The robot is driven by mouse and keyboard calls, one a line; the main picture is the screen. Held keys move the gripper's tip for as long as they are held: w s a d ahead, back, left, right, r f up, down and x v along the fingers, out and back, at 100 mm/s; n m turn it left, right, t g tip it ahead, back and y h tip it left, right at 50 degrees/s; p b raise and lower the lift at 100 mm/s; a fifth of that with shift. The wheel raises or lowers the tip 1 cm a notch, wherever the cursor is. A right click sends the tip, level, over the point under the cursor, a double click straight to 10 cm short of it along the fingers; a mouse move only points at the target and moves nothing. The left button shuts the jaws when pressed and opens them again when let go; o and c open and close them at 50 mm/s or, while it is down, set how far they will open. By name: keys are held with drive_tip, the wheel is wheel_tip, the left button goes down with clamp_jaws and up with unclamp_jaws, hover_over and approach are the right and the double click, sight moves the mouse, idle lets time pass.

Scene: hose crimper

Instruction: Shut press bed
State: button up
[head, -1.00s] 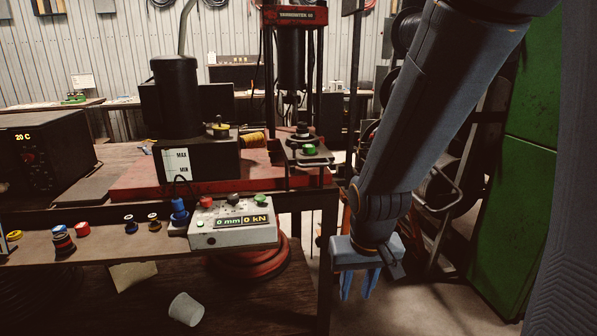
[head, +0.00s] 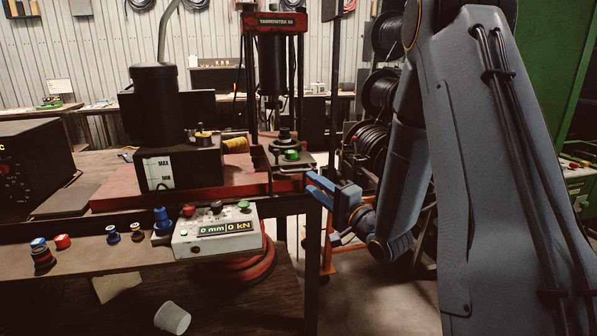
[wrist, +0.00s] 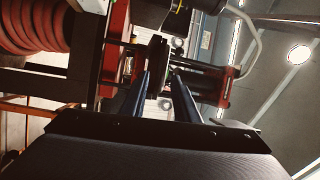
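The press (head: 276,20) has a red top beam and dark columns and stands at the back of the bench. Its bed (head: 300,165) is a flat plate low at the press, sticking out towards me, with a green knob (head: 291,154) and a dark round piece on it. My gripper (head: 311,188) is just right of and below the bed's edge, its blue fingers pointing left. In the wrist view the fingers (wrist: 160,78) are apart with nothing held, and part of the press shows beyond and between their tips. I cannot tell whether they touch it.
A control box (head: 214,232) reading 0 mm and 0 kN sits on the front shelf. A dark pump (head: 159,105) stands on the red base left of the press. Hose reels (head: 382,95) stand behind my arm. Red hose coils (head: 248,262) lie below.

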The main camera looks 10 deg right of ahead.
sight(298, 171)
drive_tip(key=x, duration=0.2)
drive_tip(key=p+x, duration=0.1)
drive_tip(key=x, duration=0.2)
drive_tip(key=p+x, duration=0.1)
drive_tip(key=x, duration=0.1)
drive_tip(key=shift+w+a+r, duration=0.25)
drive_tip(key=shift+r, duration=0.15)
clamp_jaws()
